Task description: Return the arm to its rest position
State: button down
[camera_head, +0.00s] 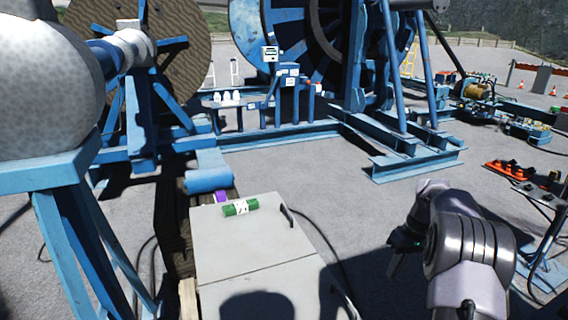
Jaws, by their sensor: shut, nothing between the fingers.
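My arm shows at the lower right of the head view as silver and dark rounded links. My gripper (397,262) hangs from it on the left side, dark and pointing down, partly hidden by the arm links. It is shut with nothing held. It is over the grey ground, to the right of a light grey cabinet (250,245) and apart from it.
A green roll with a white label (240,207) and a purple item (222,197) are at the cabinet's far end. A blue reel stand (405,150) stands behind. Open ground (330,190) lies between.

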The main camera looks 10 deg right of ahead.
jog(key=s+a+r+m+t+b, duration=0.1)
jog(key=s+a+r, duration=0.2)
jog(key=a+r, duration=0.35)
jog(key=s+a+r+m+t+h, duration=0.1)
jog(key=s+a+r, duration=0.3)
jog(key=a+r, duration=0.25)
jog(key=s+a+r+m+t+b, duration=0.1)
jog(key=s+a+r, duration=0.2)
jog(key=a+r, duration=0.3)
jog(key=s+a+f+m+t, duration=0.1)
jog(key=s+a, duration=0.5)
jog(key=s, duration=0.3)
jog(key=s+a+f+m+t, duration=0.1)
jog(key=s+a+f, duration=0.1)
jog(key=s+a, duration=0.4)
jog(key=s, duration=0.3)
jog(key=shift+s+f+m+t+b, duration=0.15)
jog(key=shift+f+m+t+b, duration=0.05)
jog(key=shift+m+t+b, duration=0.2)
